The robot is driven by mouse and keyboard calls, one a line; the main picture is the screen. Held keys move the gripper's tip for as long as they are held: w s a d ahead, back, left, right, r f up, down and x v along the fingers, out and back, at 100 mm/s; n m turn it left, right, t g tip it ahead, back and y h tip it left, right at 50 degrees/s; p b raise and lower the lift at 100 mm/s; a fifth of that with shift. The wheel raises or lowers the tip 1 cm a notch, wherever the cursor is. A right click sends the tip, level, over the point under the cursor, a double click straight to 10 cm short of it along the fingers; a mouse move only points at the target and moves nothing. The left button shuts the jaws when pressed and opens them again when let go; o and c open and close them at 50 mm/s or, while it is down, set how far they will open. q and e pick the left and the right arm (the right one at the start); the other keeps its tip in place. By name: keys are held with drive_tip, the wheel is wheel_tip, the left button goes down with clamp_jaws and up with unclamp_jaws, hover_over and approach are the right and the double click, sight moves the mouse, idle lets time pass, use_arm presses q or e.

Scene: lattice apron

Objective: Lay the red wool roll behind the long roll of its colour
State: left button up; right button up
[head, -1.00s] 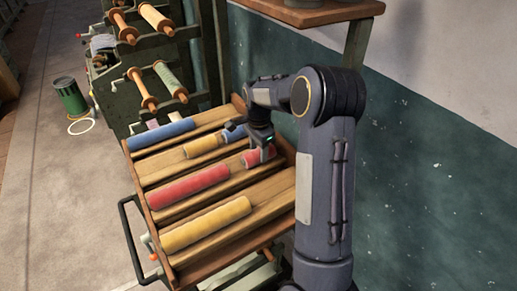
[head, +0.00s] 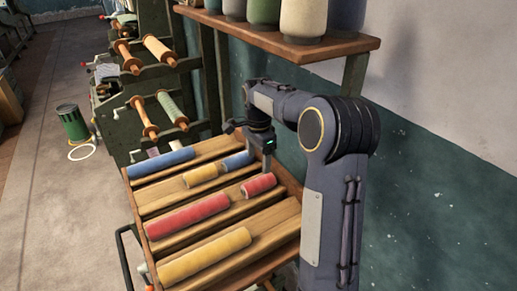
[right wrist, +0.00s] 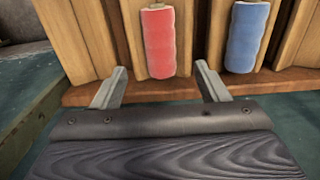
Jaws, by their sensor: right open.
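The short red wool roll (head: 258,184) lies in the same groove of the wooden rack (head: 272,208) as the long red roll (head: 188,215), behind its right end with a gap between them. My right gripper (head: 263,158) is open and empty, just beyond the short red roll at the rack's far edge. In the right wrist view the two spread fingers (right wrist: 160,84) point towards the short red roll (right wrist: 158,43), which lies ahead between their lines, clear of both. My left gripper is not in view.
A long blue roll (head: 163,163), short yellow roll (head: 201,175), short blue roll (head: 237,161) and long yellow roll (head: 205,256) lie in other grooves. A shelf (head: 310,45) with large cones overhangs behind. A green bobbin stand (head: 165,82) is at the back left.

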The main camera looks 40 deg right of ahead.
drive_tip(key=s+a+r+n+t+y, duration=0.2)
drive_tip(key=s+a+r+n, duration=0.35)
drive_tip(key=s+r, duration=0.2)
drive_tip(key=s+a+f+n+t+y, duration=0.1)
drive_tip(key=s+a+f+n, duration=0.2)
drive_tip(key=s+a+n, duration=0.3)
drive_tip(key=s+a+f+n+t, duration=0.2)
drive_tip(key=s+a+n, duration=0.4)
drive_tip(key=s+a, duration=0.3)
drive_tip(key=s+f, duration=0.1)
drive_tip(key=s, duration=0.2)
drive_tip(key=shift+f+t+y, duration=0.3)
drive_tip(key=shift+f+y, duration=0.1)
